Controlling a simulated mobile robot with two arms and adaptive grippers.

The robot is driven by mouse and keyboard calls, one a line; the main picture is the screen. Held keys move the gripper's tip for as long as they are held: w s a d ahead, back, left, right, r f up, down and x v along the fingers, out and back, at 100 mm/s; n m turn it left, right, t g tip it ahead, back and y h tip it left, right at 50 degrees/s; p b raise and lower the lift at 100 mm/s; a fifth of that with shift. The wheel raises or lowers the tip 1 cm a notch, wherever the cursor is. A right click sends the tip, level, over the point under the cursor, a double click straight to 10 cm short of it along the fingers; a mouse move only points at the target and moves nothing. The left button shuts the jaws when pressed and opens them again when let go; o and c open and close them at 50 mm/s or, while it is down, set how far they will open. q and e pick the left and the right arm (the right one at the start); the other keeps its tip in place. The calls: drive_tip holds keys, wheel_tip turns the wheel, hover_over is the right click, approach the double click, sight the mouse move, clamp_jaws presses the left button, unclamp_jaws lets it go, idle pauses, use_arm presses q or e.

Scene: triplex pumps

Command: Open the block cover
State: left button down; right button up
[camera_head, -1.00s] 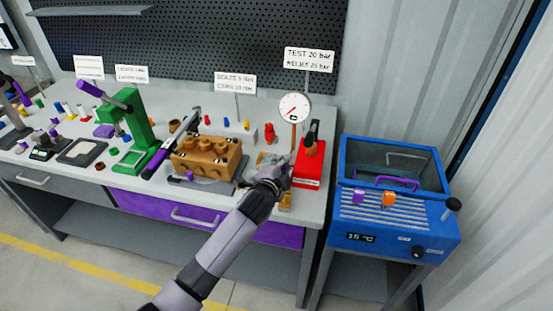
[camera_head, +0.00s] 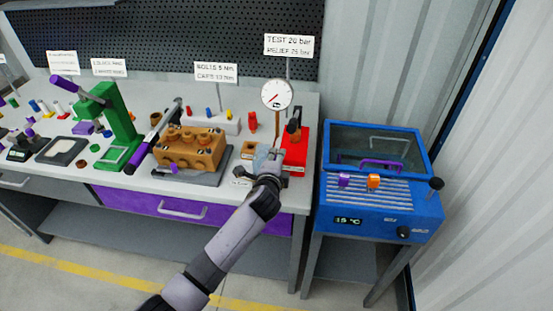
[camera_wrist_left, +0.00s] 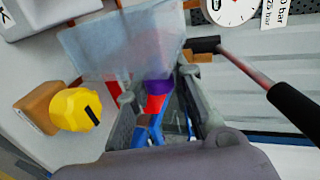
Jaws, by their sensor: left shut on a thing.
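The block cover (camera_wrist_left: 120,45), a pale translucent panel, stands tilted at my left gripper's fingertips in the left wrist view. In the head view it is a small pale patch (camera_head: 262,154) at the gripper, beside the red test unit. My left gripper (camera_head: 267,162) is shut on the cover's edge; its grey fingers (camera_wrist_left: 163,100) also show in the wrist view. Purple, red and blue parts (camera_wrist_left: 155,105) show between the fingers, partly hidden. The exact grip contact is hard to see. My right gripper is not in view.
A red test unit (camera_head: 295,155) with a gauge (camera_head: 276,94) stands close to the gripper. A black-handled lever (camera_wrist_left: 285,100) is close on the right. A bronze block (camera_head: 190,150), a torque wrench (camera_head: 145,150) and a green press (camera_head: 120,125) stand left; a blue bath (camera_head: 375,195) right.

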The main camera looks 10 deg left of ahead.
use_arm(q)
drive_tip(key=c, duration=1.4)
unclamp_jaws()
drive_tip(key=shift+s, duration=0.1)
drive_tip(key=v, duration=1.2)
drive_tip(key=shift+c, duration=0.2)
